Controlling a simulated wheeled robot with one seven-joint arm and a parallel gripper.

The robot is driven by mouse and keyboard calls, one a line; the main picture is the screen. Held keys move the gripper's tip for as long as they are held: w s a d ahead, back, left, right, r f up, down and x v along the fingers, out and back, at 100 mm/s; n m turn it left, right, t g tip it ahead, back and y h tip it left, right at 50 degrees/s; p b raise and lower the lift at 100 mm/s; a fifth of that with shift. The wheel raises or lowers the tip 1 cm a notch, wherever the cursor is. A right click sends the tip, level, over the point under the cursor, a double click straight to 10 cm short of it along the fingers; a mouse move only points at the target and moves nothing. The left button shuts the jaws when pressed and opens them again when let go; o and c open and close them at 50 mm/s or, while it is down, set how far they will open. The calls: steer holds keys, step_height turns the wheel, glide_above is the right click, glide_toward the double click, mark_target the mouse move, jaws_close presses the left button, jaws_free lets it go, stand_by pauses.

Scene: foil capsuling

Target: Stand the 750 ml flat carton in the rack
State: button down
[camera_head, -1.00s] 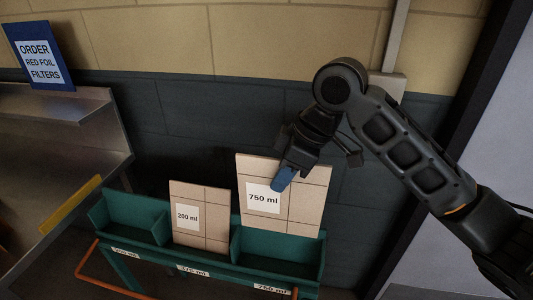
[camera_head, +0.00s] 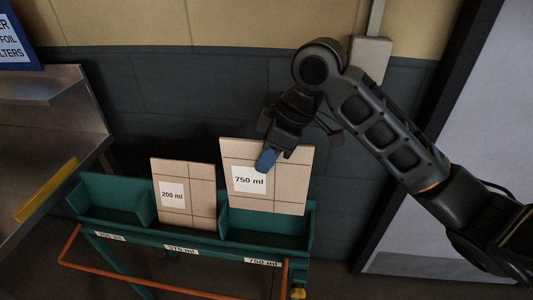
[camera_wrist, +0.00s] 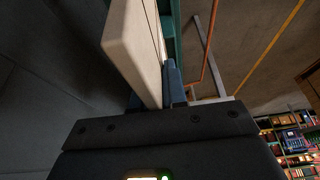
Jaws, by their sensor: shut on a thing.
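The 750 ml flat carton (camera_head: 289,187) is a tan panel with a white label, upright at the right section of the green rack (camera_head: 265,239). My gripper (camera_head: 267,160) is shut on its upper edge, with a blue fingertip over the front face. In the wrist view the carton (camera_wrist: 135,45) stands edge-on between my gripper's fingers (camera_wrist: 155,95).
A 200 ml carton (camera_head: 184,194) stands in the middle section, above a 375 ml tag (camera_head: 181,249). The left section (camera_head: 115,195) looks empty. An orange rail (camera_head: 165,287) runs along the rack's front. A metal bench (camera_head: 45,125) stands at the left.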

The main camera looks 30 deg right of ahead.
mark_target(267, 198)
steer(key=shift+f+b, duration=4.1)
steer(key=shift+f, duration=2.05)
steer(key=c, duration=1.1)
jaws_free()
steer(key=shift+r, duration=0.1)
steer(key=v, duration=0.7)
steer(key=shift+r, duration=0.3)
